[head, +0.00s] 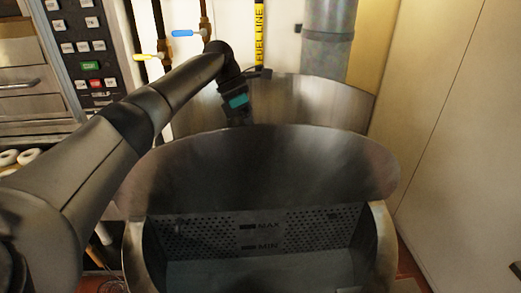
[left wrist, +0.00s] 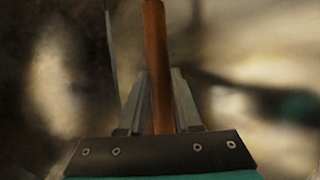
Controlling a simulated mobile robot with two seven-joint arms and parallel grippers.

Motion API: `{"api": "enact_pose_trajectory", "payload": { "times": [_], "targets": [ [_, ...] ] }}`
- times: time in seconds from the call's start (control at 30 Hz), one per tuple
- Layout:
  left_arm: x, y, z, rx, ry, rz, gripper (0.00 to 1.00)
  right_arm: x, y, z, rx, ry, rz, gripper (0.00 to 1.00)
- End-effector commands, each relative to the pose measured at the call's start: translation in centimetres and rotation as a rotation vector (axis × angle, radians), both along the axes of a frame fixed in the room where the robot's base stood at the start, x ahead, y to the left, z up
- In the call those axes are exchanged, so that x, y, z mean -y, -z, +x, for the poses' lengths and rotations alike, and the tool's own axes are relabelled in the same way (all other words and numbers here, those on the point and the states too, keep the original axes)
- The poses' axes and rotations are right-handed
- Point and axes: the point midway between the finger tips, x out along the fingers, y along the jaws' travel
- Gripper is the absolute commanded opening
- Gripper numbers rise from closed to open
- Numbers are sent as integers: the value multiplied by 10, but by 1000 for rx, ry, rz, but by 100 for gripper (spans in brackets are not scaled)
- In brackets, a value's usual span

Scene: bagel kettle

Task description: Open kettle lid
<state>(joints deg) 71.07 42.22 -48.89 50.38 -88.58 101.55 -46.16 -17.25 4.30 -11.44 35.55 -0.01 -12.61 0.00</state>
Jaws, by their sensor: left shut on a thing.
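The steel kettle (head: 135,245) stands in front of me with its top uncovered. Its rounded metal lid (head: 265,165) is tilted up at the back of the opening. Inside, a perforated wall (head: 310,229) carries MAX and MIN marks. My left gripper (head: 238,118) reaches over to the lid's top edge, and its fingertips are hidden behind the lid in the head view. In the left wrist view my left gripper (left wrist: 159,100) is shut on a thin reddish-brown bar, the handle (left wrist: 154,60).
A second curved metal sheet (head: 330,105) stands behind the lid. A control panel (head: 85,50) with buttons is at upper left. A yellow fuel line (head: 259,30) and a grey pipe (head: 329,35) rise behind. A cream wall (head: 450,120) closes the right side.

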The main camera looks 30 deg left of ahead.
Motion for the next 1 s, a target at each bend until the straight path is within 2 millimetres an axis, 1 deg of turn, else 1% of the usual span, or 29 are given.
{"api": "enact_pose_trajectory", "payload": {
  "times": [0.03,0.43,0.97,1.0],
  "targets": [
    [-6,11,0,-18,-8,20,0,0,2,0,-1,0,0,50],
    [-14,9,11,-18,-6,23,0,4,4,-1,-1,-1,-5,50],
    [-16,9,12,-20,-9,23,0,4,4,0,-1,-1,-5,50],
    [-16,9,12,-20,-9,23,33,4,4,0,-1,-1,-5,50]
  ]
}}
